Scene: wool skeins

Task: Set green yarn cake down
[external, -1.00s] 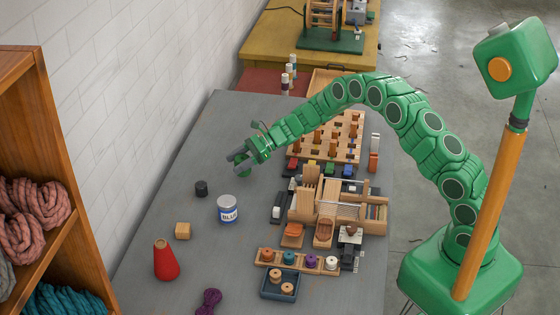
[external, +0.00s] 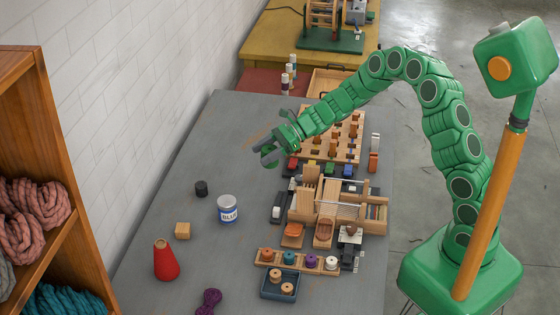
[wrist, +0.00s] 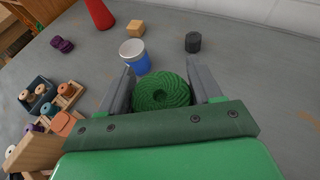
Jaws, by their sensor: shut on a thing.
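The green yarn cake (wrist: 161,92) is round and coiled, and sits between the two grey fingers of my gripper (wrist: 163,84) in the wrist view. In the external view my gripper (external: 267,153) is above the grey table, near its middle, with the green yarn cake (external: 270,164) partly hidden by the fingers. The gripper is shut on the cake. The cake appears held above the table surface.
A blue-labelled tin (external: 228,209), a black cylinder (external: 201,188), a wooden block (external: 183,230) and a red cone (external: 165,260) stand on the grey table (external: 150,215). A wooden loom (external: 338,205) and peg rack (external: 340,135) stand right. Bare table lies left of my gripper.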

